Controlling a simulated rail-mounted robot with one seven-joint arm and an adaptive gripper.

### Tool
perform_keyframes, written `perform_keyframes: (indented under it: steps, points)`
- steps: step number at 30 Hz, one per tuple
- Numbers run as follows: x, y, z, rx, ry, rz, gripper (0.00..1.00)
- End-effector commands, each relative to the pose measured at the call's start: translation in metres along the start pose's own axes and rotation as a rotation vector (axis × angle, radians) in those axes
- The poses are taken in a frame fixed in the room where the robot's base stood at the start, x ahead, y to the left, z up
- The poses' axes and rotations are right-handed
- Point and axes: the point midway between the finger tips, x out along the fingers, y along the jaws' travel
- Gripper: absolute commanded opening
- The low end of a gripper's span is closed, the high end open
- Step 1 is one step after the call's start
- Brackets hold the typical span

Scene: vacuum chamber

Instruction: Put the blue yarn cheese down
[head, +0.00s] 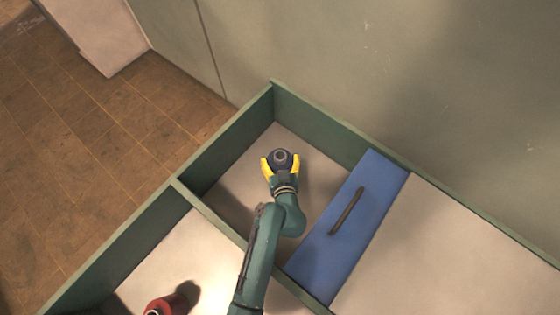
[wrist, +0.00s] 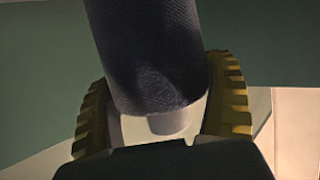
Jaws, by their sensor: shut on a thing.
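The blue yarn cheese (head: 281,156) is a dark blue, round-topped spool, seen from above in the head view between the yellow fingers of my gripper (head: 280,165). In the wrist view the yarn cheese (wrist: 152,55) is a dark textured cylinder with a pale core end below it. My gripper (wrist: 163,118) is shut on it, one ribbed yellow finger on each side. The yarn cheese is over the far compartment of the green-walled bin (head: 225,140). I cannot tell whether it touches the compartment's floor (head: 235,195).
A blue panel with a dark handle (head: 347,210) lies right of this compartment. A green divider (head: 208,212) separates it from the near compartment, where a red spool (head: 168,305) stands at the bottom edge. Pale floor is bare around my gripper.

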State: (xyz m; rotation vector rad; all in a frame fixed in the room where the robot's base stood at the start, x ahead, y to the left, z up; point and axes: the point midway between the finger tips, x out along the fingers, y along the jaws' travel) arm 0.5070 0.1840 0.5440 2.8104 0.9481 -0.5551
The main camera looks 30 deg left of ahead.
Motion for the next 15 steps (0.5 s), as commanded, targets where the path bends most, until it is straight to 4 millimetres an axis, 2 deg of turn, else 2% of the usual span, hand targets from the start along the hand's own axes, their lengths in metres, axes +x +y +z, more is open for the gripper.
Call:
perform_keyframes:
  steps: [15]
  points:
    - [0.005, 0.0, 0.01, -0.001, 0.002, 0.001, 0.46]
